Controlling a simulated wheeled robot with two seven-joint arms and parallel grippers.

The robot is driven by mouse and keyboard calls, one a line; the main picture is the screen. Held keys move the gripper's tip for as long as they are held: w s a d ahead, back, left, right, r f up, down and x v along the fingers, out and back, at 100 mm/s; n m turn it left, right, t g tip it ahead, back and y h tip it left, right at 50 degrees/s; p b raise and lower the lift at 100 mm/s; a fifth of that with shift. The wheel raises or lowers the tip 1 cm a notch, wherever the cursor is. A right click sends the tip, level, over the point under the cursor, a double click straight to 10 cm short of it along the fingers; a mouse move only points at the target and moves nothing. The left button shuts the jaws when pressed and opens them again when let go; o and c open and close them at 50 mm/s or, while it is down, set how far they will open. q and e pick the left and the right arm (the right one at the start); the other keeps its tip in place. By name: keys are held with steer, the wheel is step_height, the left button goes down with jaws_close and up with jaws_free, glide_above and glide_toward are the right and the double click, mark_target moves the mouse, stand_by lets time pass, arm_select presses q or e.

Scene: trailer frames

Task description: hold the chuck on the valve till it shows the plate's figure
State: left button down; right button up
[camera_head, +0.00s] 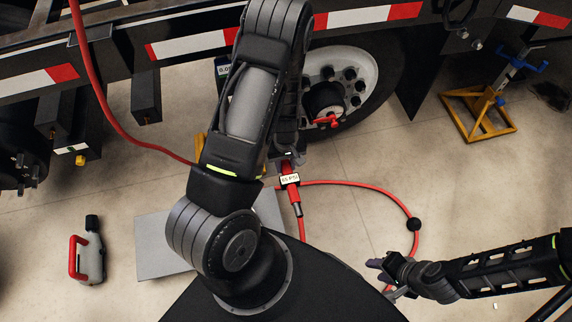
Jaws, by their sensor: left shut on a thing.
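My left gripper (287,158) is shut on the red chuck (291,192), below and left of the wheel (358,68). The chuck carries a small pale display (290,180) whose figure looks like 85 PSI, though it is tiny. My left arm hides part of the wheel. I cannot make out the valve or whether the chuck touches it. A small plate with a light label (223,70) shows beside my arm, partly covered, its figure unreadable. My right gripper (384,279) looks open, low on the right, close to the red hose (414,222).
The trailer frame (186,45) with striped red and white tape crosses the top. A yellow stand (480,112) is at the right.

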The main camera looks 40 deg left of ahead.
stand_by(0.8)
arm_select(q)
steer(key=w+d+r+m, duration=0.3)
steer(key=w+r, duration=0.4)
steer(key=r, duration=0.2)
steer(key=w+d+r+m, duration=0.3)
steer(key=w+r, duration=0.3)
steer(key=r, duration=0.4)
steer(key=w+d+r+m, duration=0.3)
steer(key=w+r, duration=0.4)
steer(key=r, duration=0.2)
steer(key=s+a+f+n, duration=0.3)
steer(key=s+f, duration=0.3)
steer(key=f, duration=0.3)
steer(key=s+a+f+n, duration=0.3)
steer(key=s+f, duration=0.4)
steer(key=f, duration=0.2)
steer(key=s+a+f+n+b, duration=0.1)
steer(key=s+a+f+n, duration=0.2)
steer(key=s+f, duration=0.3)
steer(key=shift+s+a+f, duration=0.15)
steer(key=shift+s+f, duration=0.05)
steer(key=shift+f, duration=0.85)
steer(key=shift+s+a+f, duration=0.1)
steer(key=shift+s+f, duration=0.05)
steer(key=shift+f, duration=0.85)
steer(key=shift+r, duration=0.15)
steer(key=shift+w+a, duration=0.1)
steer(key=shift+w, duration=0.05)
